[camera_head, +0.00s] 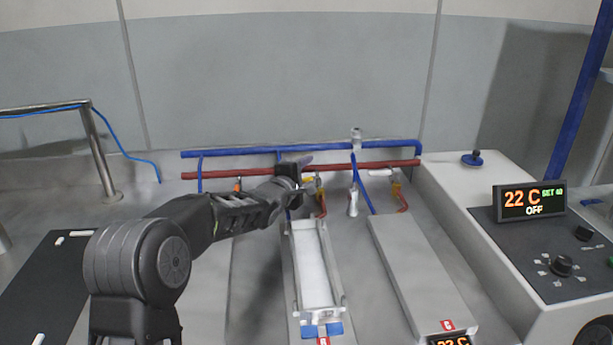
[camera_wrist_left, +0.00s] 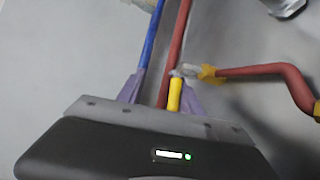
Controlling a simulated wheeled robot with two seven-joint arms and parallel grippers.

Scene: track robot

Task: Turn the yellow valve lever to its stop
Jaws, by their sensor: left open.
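The yellow valve lever (camera_wrist_left: 174,95) shows in the left wrist view, beside the red pipe (camera_wrist_left: 177,50). A small metal valve body (camera_wrist_left: 187,70) sits at its far end. My left gripper (camera_wrist_left: 161,92) is open, its two purple fingers on either side of the lever in the picture. The lever appears nearer the right-hand finger; I cannot tell whether they touch. In the head view my left gripper (camera_head: 306,174) is at the pipes on the back wall, and a bit of the yellow lever (camera_head: 308,180) shows by its fingers. My right gripper is not in view.
A blue pipe (camera_head: 235,152) runs above the red one. Below are a white tray (camera_head: 314,265) and a grey covered channel (camera_head: 415,260). Another valve with a white lever (camera_head: 380,172) is to the right.

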